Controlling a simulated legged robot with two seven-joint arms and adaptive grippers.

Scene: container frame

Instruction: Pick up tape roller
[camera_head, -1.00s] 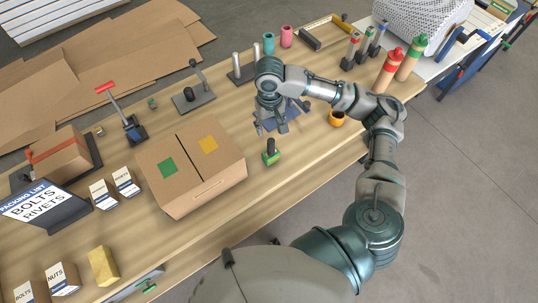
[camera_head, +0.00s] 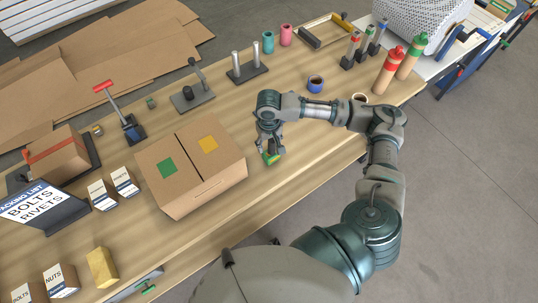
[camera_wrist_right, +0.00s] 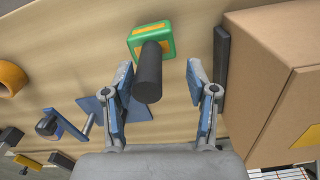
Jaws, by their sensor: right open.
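A green block (camera_head: 271,158) with yellow on it stands on the table, right of the big cardboard box. In the right wrist view the green block (camera_wrist_right: 135,40) bears an upright black handle (camera_wrist_right: 149,75). My right gripper (camera_head: 267,148) is open and down at this block. In the wrist view the fingers of my right gripper (camera_wrist_right: 160,68) stand on either side of the black handle, with gaps on both sides. A blue plate tool (camera_wrist_right: 136,108) lies behind the left finger. I cannot tell for sure which tool is the tape roller. My left gripper is not in view.
The cardboard box (camera_head: 192,168) stands close left of the gripper, and its side (camera_wrist_right: 272,85) fills the wrist view's right. An orange ring (camera_wrist_right: 11,78) lies to the left there. A red-handled tool (camera_head: 128,120) and several bottles (camera_head: 388,70) stand farther off.

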